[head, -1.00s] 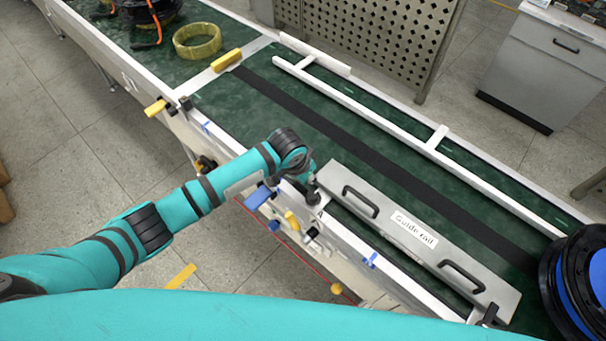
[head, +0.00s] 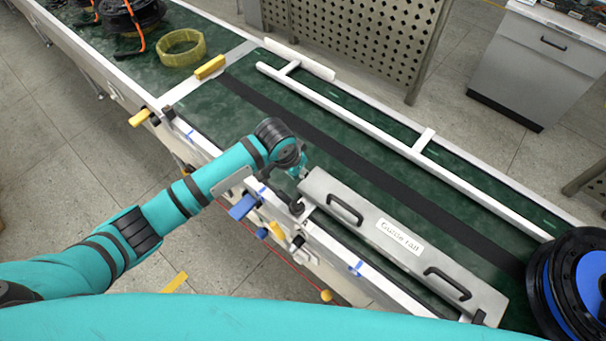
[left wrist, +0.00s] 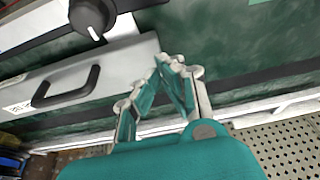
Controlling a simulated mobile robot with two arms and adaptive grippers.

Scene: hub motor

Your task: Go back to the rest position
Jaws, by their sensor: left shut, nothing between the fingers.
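My left arm reaches in from the left in the head view. My left gripper (head: 303,173) is at the near left end of the guide rail (head: 365,221), above a black knob (head: 297,207) on the conveyor edge. The rail is a long grey plate with black handles and a "Guide rail" label. In the left wrist view my left gripper (left wrist: 172,62) is shut and empty, its tips meeting beside the rail end. The rail (left wrist: 130,60) with one handle and the knob (left wrist: 92,15) are to its left. My right gripper is not in view.
The green conveyor (head: 225,110) runs diagonally, with a white side rail (head: 350,113) on its far side. A yellow ring (head: 181,57) and a black reel (head: 130,12) stand at upper left. A black and blue reel (head: 545,285) is at right. A perforated panel (head: 365,35) stands beyond.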

